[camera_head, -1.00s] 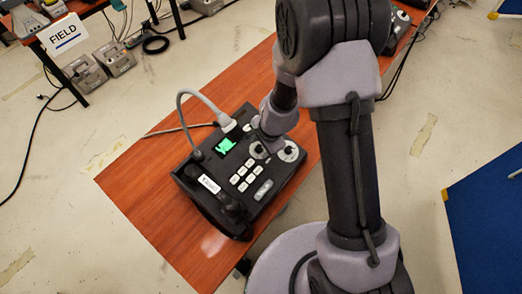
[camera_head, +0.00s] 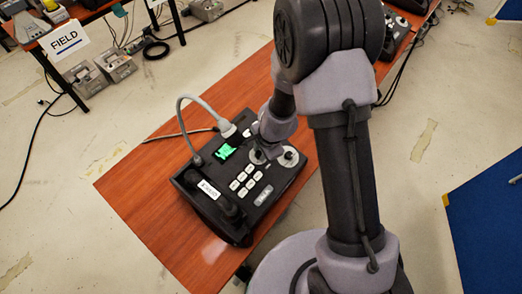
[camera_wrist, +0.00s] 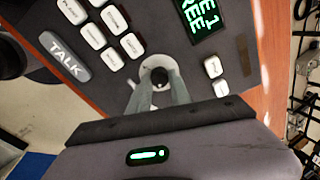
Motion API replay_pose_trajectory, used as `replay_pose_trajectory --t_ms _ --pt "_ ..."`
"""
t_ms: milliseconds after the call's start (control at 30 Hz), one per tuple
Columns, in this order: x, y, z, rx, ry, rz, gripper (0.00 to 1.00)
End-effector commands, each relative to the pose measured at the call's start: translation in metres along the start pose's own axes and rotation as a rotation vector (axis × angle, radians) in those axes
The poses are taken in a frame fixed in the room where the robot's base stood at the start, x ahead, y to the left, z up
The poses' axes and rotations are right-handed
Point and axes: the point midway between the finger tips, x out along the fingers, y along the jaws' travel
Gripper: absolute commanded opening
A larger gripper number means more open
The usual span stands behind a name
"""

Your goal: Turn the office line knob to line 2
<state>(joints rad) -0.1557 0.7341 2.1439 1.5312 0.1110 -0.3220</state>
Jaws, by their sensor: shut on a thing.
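The dark paging phone (camera_head: 203,214) stands on the orange-brown table, with a lit green display (camera_head: 224,149) and several white buttons. Two round light dials with dark knobs sit on its far right part. My gripper (camera_head: 262,153) reaches down onto the left dial in the head view, and my arm partly covers it. In the wrist view my gripper (camera_wrist: 158,88) is shut on that dark knob (camera_wrist: 160,75), its two grey fingers at the knob's near side. The other knob (camera_head: 289,154) stands free to the right.
The table (camera_head: 150,190) has bare room left of the phone. A grey cord (camera_head: 185,98) loops above the phone's back. Another device (camera_head: 396,28) is at the table's far end. A FIELD sign (camera_head: 68,38) hangs at another table, upper left.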

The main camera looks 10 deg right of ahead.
Motion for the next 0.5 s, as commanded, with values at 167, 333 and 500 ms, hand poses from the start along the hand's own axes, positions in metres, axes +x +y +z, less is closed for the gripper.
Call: replay_pose_trajectory --t_ms 167,333,500 --pt "-0.0012 -0.0003 0.0004 0.100 0.003 0.007 0.00" --pt "-0.0018 0.0000 0.0006 0.233 0.007 0.018 0.00" --pt "-0.0018 0.0001 0.0007 0.368 0.012 0.027 0.00"
